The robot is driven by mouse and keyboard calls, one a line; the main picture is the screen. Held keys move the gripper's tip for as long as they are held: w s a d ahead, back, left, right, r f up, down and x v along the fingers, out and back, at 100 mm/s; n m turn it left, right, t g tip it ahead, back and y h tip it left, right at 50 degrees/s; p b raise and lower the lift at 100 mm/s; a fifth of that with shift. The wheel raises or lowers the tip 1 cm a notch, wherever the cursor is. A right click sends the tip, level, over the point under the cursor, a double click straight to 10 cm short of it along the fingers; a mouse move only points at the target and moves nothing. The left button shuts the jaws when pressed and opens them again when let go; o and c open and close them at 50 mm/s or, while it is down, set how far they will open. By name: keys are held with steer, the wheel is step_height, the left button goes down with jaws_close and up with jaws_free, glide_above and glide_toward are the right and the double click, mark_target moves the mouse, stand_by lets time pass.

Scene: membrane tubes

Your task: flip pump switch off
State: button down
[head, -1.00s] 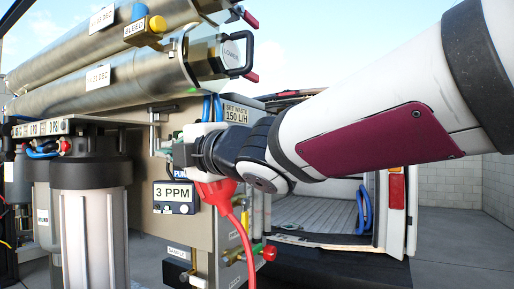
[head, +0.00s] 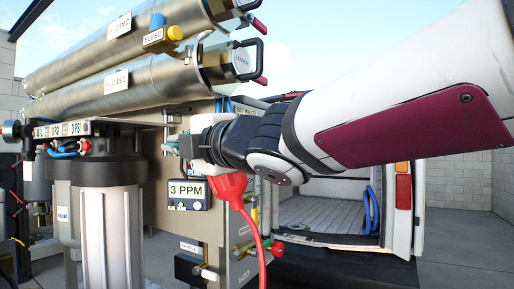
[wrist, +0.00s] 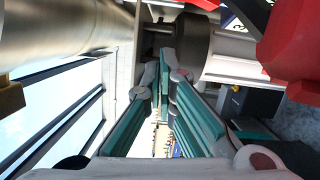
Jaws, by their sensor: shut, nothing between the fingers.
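My gripper (head: 171,147) is shut and empty, in front of the beige equipment panel (head: 157,208) and above the 3 PPM meter. Its teal-padded fingers show in the wrist view (wrist: 165,75), closed together at the tips and pointing along the gap below a steel tube. I cannot make out the pump switch in either view. In the head view my wrist and gripper cover the part of the panel above the meter. I cannot tell whether the fingertips touch anything.
The 3 PPM meter (head: 188,194) sits below my gripper. A red plug-like part with a hanging cable (head: 229,186) is close under my wrist. Steel membrane tubes (head: 125,80) run above. A filter housing (head: 108,215) stands left. The van's open cargo bed (head: 318,212) is at right.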

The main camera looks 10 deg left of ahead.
steer(key=v, duration=0.8)
steer(key=shift+r, duration=0.15)
steer(key=w+d+f+m+t+h, duration=0.1)
steer(key=d+f+m+h, duration=0.7)
steer(key=d, duration=0.5)
steer(key=w+d+f+m+t+h, duration=0.15)
steer(key=d+f+m+h, duration=0.35)
steer(key=d+m, duration=0.7)
steer(key=s+d+f+m+g, duration=0.4)
steer(key=s+f+m, duration=0.1)
steer(key=s+f, duration=0.3)
steer(key=s+d+f+m+g+h, duration=0.1)
steer(key=s+d+f+m+g, duration=0.3)
steer(key=s+f, duration=0.5)
steer(key=shift+s+f+m+h, duration=0.25)
steer(key=shift+s+m+h, duration=0.05)
steer(key=shift+s+m, duration=0.2)
